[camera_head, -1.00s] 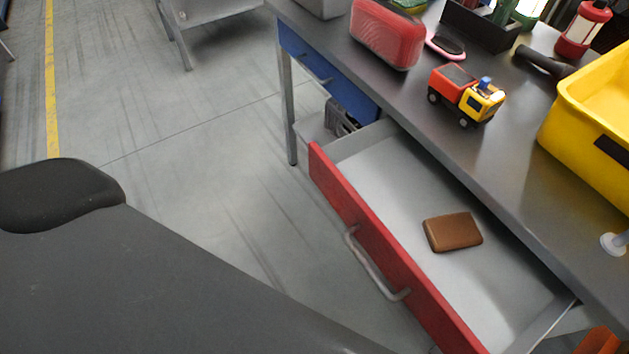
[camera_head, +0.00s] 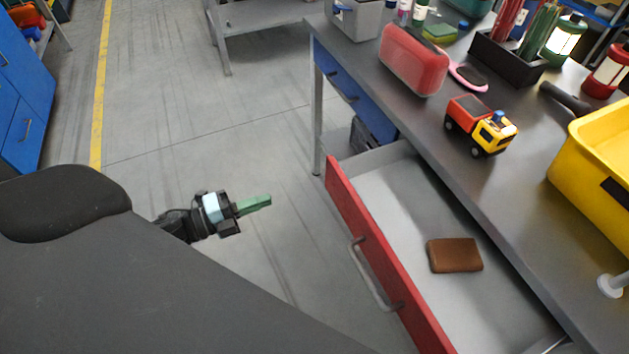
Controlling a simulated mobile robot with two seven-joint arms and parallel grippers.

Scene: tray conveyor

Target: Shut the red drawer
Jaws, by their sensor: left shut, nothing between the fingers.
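The red drawer (camera_head: 372,245) stands pulled open under the workbench, its front facing left and down. Its metal bar handle (camera_head: 371,276) is on the front. A brown wallet-like item (camera_head: 454,255) lies inside on the pale drawer floor. My left gripper (camera_head: 268,202) shows at the left of the drawer, with its green fingers together and empty, pointing right toward the drawer front. It is apart from the drawer, with a gap of floor in the picture between them. My right gripper is not in view.
The workbench top (camera_head: 470,185) holds a toy truck (camera_head: 480,125), a red case (camera_head: 413,60), a pink brush (camera_head: 468,76) and a yellow bin (camera_head: 590,160). A shut blue drawer (camera_head: 352,92) sits beyond the red one. Floor (camera_head: 240,145) left of the drawer is clear.

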